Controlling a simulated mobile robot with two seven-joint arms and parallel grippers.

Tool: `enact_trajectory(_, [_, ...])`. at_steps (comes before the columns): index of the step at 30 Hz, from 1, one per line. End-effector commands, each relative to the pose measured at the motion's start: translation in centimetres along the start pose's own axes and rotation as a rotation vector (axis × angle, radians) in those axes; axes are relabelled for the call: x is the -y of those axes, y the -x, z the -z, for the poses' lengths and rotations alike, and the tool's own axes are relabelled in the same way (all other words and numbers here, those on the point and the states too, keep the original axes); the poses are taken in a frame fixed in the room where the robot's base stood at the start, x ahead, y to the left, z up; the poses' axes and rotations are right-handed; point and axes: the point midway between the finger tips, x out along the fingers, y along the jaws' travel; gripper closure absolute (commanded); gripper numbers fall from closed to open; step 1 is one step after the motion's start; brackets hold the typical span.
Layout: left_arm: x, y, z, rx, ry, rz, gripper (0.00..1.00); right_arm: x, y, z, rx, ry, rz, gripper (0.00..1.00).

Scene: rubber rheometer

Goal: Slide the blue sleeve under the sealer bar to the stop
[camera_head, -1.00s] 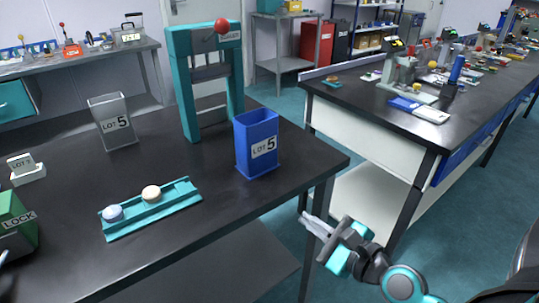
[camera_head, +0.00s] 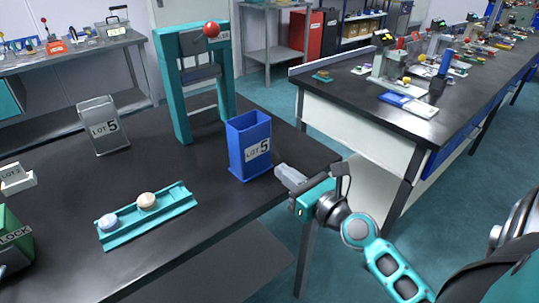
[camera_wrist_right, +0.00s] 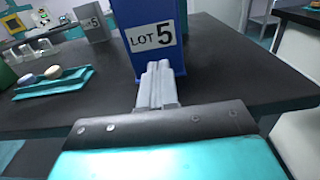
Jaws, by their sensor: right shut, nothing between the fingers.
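The blue sleeve (camera_head: 236,160), an upright open-topped box with a "LOT 5" label, stands on the dark table. It also shows in the right wrist view (camera_wrist_right: 187,48), straight ahead of the fingers. The teal sealer frame (camera_head: 170,95), with a red knob (camera_head: 211,30) on top and grey crossbars between its posts, stands behind and left of the sleeve. My right gripper (camera_head: 284,172) is shut and empty, just right of the sleeve's lower part. In the wrist view its fingertips (camera_wrist_right: 158,70) overlap the sleeve's lower face; I cannot tell whether they touch. My left gripper is not in view.
A grey sleeve (camera_head: 103,128), also marked "LOT 5", stands at the back left. A teal tray (camera_head: 172,211) with two round pieces lies at the front. A green block (camera_head: 12,240) marked "LOCK" is at the left edge. The table between sleeve and sealer looks clear.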

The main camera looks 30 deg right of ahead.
Motion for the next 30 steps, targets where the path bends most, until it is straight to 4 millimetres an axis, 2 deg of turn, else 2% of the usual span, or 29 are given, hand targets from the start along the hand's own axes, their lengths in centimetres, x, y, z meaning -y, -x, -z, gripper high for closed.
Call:
enact_trajectory(1, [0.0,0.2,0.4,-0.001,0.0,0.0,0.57,0.0,-1.0,-0.2,0.002,-0.001,0.0,1.0])
enact_trajectory(6, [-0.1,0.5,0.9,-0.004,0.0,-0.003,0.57,0.0,-3.6,-0.1,0.002,0.0,0.001,1.0])
enact_trajectory(12, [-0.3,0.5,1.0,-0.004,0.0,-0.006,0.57,0.0,-5.5,0.0,0.001,0.0,0.0,1.0])
enact_trajectory(26, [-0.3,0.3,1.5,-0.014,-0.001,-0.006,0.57,0.0,-5.9,0.1,-0.001,0.001,0.0,1.0])
enact_trajectory(30, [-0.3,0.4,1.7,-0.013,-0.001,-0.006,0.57,0.0,-7.1,-0.1,0.001,-0.002,0.001,1.0])
